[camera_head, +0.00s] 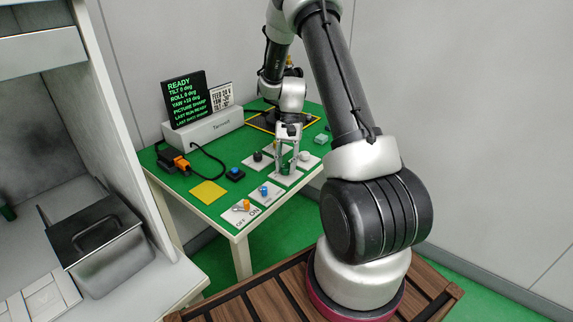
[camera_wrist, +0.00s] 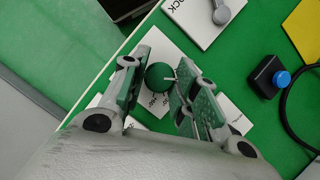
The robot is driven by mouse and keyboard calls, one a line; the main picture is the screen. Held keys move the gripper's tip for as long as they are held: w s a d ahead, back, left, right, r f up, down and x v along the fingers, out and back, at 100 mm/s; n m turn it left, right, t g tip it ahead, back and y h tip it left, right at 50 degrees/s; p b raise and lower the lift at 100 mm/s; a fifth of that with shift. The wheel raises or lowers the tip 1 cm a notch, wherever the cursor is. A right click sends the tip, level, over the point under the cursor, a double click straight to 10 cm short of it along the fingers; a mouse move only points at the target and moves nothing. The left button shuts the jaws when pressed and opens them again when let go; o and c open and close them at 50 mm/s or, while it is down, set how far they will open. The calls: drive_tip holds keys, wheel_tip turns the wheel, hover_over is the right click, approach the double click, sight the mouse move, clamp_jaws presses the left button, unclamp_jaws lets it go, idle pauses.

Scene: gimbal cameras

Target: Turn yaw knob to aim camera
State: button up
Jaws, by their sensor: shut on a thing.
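My gripper (camera_head: 288,163) points down over the green table and is shut on a round green knob (camera_head: 285,169). In the wrist view the green knob (camera_wrist: 158,77) with a pale pointer line sits between my two fingers (camera_wrist: 158,92), on a white plate with angle marks. The fingers partly hide the plate's lettering. A black screen (camera_head: 187,98) shows green text: READY, tilt 0, roll 0, and a yaw line that seems to read +20 deg. A white card (camera_head: 220,97) beside it lists feed and yaw values, too small to read surely.
Other plates near my gripper carry a black knob (camera_head: 257,156) and a white knob (camera_head: 304,156). An OFF/ON switch plate (camera_head: 241,213), a blue-knobbed plate (camera_head: 264,193), a black box with blue button (camera_head: 235,173) and a yellow square (camera_head: 208,193) lie in front. A grey bin (camera_head: 100,245) stands left.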

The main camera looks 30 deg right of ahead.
drive_tip(key=shift+w+a+n+g+h, duration=0.15)
drive_tip(key=shift+n+h, duration=0.25)
drive_tip(key=shift+n, duration=0.7)
drive_tip(key=shift+s+d+n+g+h, duration=0.15)
drive_tip(key=shift+n+h, duration=0.25)
drive_tip(key=shift+n, duration=0.7)
drive_tip(key=shift+w, duration=0.1)
drive_tip(key=o, duration=1)
drive_tip(key=shift+a, duration=0.1)
drive_tip(key=shift+r, duration=0.1)
drive_tip(key=v, duration=1.1)
drive_tip(key=shift+w+r, duration=0.3)
drive_tip(key=shift+r, duration=0.05)
